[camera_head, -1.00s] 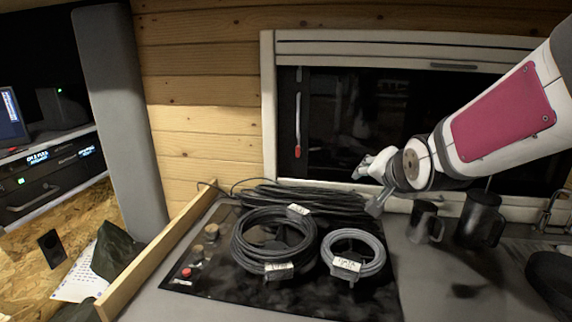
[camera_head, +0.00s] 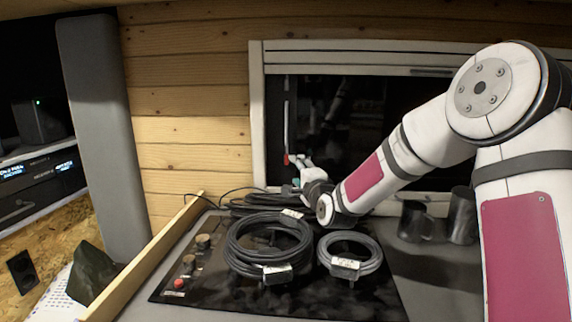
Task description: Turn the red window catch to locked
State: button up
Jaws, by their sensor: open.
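The window catch is a slim upright handle (camera_head: 286,130) with a red lower end, on the left side of the dark window (camera_head: 365,115). It hangs vertically against the frame. My gripper (camera_head: 296,164) is open, just right of and slightly below the red end. Its fingers point up and to the left toward the catch. They appear very close to the red end, but I cannot tell whether they touch it. The lower part of the gripper is dark and partly blends with the cables behind.
Coiled black cables (camera_head: 236,262) and a smaller grey coil (camera_head: 377,262) lie on the dark hob (camera_head: 215,284) below my arm. Dark mugs (camera_head: 462,215) stand to the right under the window. A wooden ledge (camera_head: 146,264) edges the counter's left side.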

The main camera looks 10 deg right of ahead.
aim_at(287, 160)
jog(key=w, duration=1)
jog(key=shift+a+b, duration=0.25)
jog(key=shift+b, duration=0.05)
jog(key=shift+s, duration=0.1)
jog(key=shift+c, duration=0.6)
jog(key=c, duration=1)
